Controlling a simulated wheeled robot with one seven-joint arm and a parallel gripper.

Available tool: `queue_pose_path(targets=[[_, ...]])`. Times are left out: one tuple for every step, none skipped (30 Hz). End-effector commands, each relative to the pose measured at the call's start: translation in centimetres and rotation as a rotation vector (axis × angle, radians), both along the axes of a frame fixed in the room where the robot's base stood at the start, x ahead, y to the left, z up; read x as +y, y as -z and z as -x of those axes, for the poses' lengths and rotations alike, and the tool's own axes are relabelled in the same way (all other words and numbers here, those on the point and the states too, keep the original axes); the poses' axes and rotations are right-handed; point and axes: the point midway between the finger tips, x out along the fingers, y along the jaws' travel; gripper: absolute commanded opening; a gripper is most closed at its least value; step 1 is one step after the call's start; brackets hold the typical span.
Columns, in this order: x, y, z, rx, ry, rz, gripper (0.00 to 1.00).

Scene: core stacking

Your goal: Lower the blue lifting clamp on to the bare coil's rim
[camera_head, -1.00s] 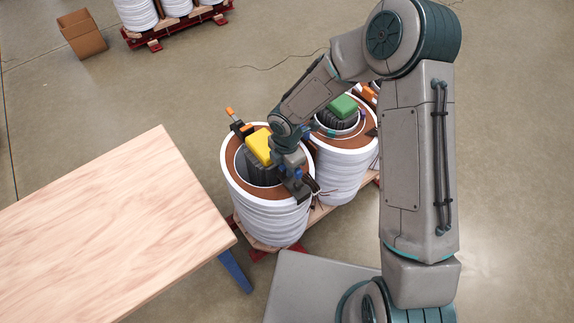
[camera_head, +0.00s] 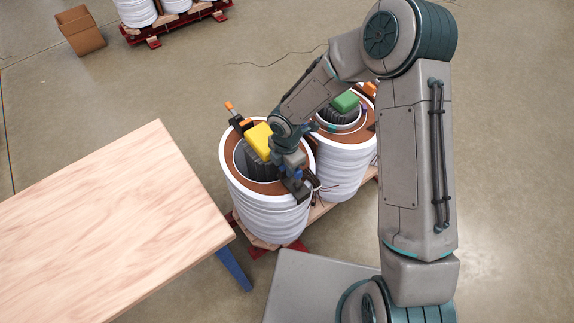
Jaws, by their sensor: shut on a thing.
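The near coil (camera_head: 262,215) is a stack of white windings with a brown top, standing upright. An orange-handled dark clamp (camera_head: 237,118) sits at its far left rim, and a yellow block on a dark ribbed body (camera_head: 258,139) stands in its hollow. My gripper (camera_head: 298,183) is over the near coil's right front rim, shut on the blue lifting clamp (camera_head: 297,174). Only a small blue part and a dark part of this clamp show. I cannot tell whether it touches the rim. My wrist hides part of the coil top.
A second coil (camera_head: 345,170) with a green block (camera_head: 345,101) stands close behind to the right, partly behind my arm. A wooden table (camera_head: 100,220) fills the left front. A cardboard box (camera_head: 80,32) and another coil pallet (camera_head: 180,28) are far back.

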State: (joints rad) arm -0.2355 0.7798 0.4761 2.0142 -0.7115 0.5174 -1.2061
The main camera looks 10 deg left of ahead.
Motion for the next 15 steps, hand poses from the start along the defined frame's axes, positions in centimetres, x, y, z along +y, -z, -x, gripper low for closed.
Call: queue_pose_path(targets=[[0.04, 0.22, -0.03, -0.001, 0.000, -0.001, 0.00], [0.03, 0.31, -0.03, -0.001, 0.000, -0.001, 0.00], [0.04, 0.42, -0.03, -0.001, 0.000, -0.001, 0.00], [0.04, 0.50, -0.03, -0.001, 0.000, -0.001, 0.00], [0.04, 0.59, -0.03, -0.001, 0.000, -0.001, 0.00], [0.04, 0.70, -0.03, -0.001, 0.000, -0.001, 0.00], [0.04, 0.79, -0.03, -0.001, 0.000, -0.001, 0.00], [0.04, 0.76, -0.04, -0.001, 0.000, 0.000, 0.23], [0.04, 0.66, -0.05, -0.001, 0.000, 0.000, 0.34], [0.03, 0.65, -0.04, -0.001, 0.000, 0.000, 0.42], [0.04, 0.66, -0.03, -0.001, 0.000, -0.001, 0.45], [0.03, 0.66, -0.03, -0.001, 0.000, -0.001, 0.45], [0.02, 0.66, -0.03, -0.001, 0.000, -0.001, 0.45], [0.03, 0.67, -0.03, -0.001, 0.000, -0.001, 0.45], [0.02, 0.67, -0.02, -0.001, 0.000, -0.001, 0.45]])
